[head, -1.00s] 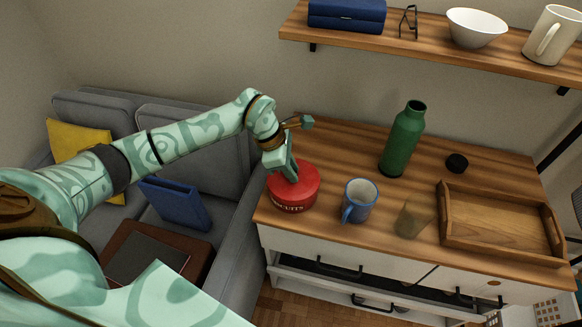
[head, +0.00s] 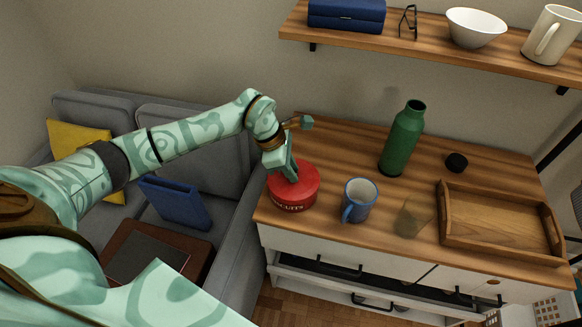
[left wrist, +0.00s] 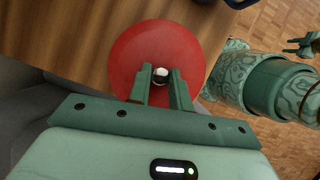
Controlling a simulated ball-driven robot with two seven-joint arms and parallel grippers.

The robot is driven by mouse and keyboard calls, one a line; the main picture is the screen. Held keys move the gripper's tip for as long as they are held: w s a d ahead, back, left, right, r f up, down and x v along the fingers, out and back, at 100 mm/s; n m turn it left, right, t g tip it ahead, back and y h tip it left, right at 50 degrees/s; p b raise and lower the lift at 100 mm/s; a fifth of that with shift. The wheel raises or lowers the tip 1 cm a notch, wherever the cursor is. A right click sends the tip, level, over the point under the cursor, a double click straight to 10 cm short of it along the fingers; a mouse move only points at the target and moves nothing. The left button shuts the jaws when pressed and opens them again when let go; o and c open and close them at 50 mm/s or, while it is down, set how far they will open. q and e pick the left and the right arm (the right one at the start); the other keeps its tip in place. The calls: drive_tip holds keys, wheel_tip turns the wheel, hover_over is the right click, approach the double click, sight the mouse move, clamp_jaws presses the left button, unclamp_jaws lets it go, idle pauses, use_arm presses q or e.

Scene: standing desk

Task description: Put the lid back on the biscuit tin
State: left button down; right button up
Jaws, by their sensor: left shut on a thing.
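The red biscuit tin (head: 293,206) stands at the left front of the wooden desk top, its lettering facing forward. The round red lid (head: 308,175) rests on top of it, looking level; I cannot tell whether it is fully pressed down. My left gripper (head: 291,176) reaches down over the lid. In the left wrist view, my left gripper (left wrist: 161,82) is shut on the lid's shiny round knob (left wrist: 160,74), at the middle of the red lid (left wrist: 140,50). My right gripper (left wrist: 294,46) shows small at the right edge of that view, with its fingers apart and empty.
A blue mug (head: 359,201) stands just right of the tin. Beyond it are a translucent tumbler (head: 412,219), a green bottle (head: 402,140), a small black cap (head: 456,162) and a wooden tray (head: 500,250). A shelf (head: 410,50) hangs above the back. A grey sofa (head: 228,230) adjoins the left side.

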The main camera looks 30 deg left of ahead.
use_arm(q)
drive_tip(key=shift+f, duration=0.1)
idle(0.8)
drive_tip(key=c, duration=0.7)
unclamp_jaws()
drive_tip(key=shift+r+p, duration=2.65)
drive_tip(key=shift+r, duration=0.9)
clamp_jaws()
drive_tip(key=shift+f, duration=0.2)
